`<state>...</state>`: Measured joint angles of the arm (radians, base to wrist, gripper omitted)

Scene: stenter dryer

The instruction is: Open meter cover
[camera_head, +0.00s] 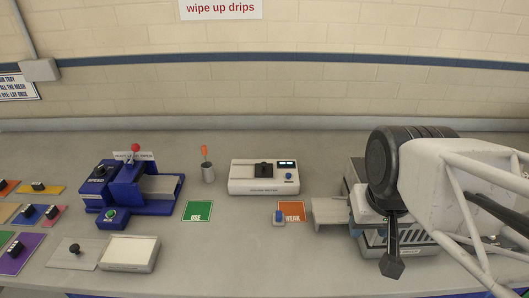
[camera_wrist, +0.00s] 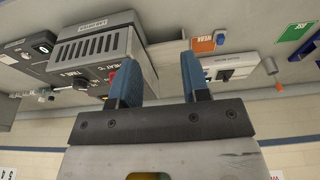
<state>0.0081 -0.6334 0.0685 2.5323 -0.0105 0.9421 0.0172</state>
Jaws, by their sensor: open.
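The meter (camera_head: 250,187) is a white box at the back middle of the table, with a small display and a blue knob on its right. A black block, which looks like its cover (camera_head: 264,170), sits over the middle and looks down. The meter also shows in the wrist view (camera_wrist: 245,60), tilted, to the right beyond my fingers. My gripper (camera_wrist: 160,65) is open, with two blue fingers apart and nothing between them. It is right of the meter and not touching it. In the head view my arm hides most of the gripper.
A grey dryer (camera_wrist: 88,48) lies close to my gripper, with a pale tray (camera_head: 330,211) sticking out left. An orange card (camera_head: 293,208) and small blue-topped item (camera_head: 278,217) lie before the meter. A metal cup (camera_head: 208,173) and blue machine (camera_head: 150,208) stand left.

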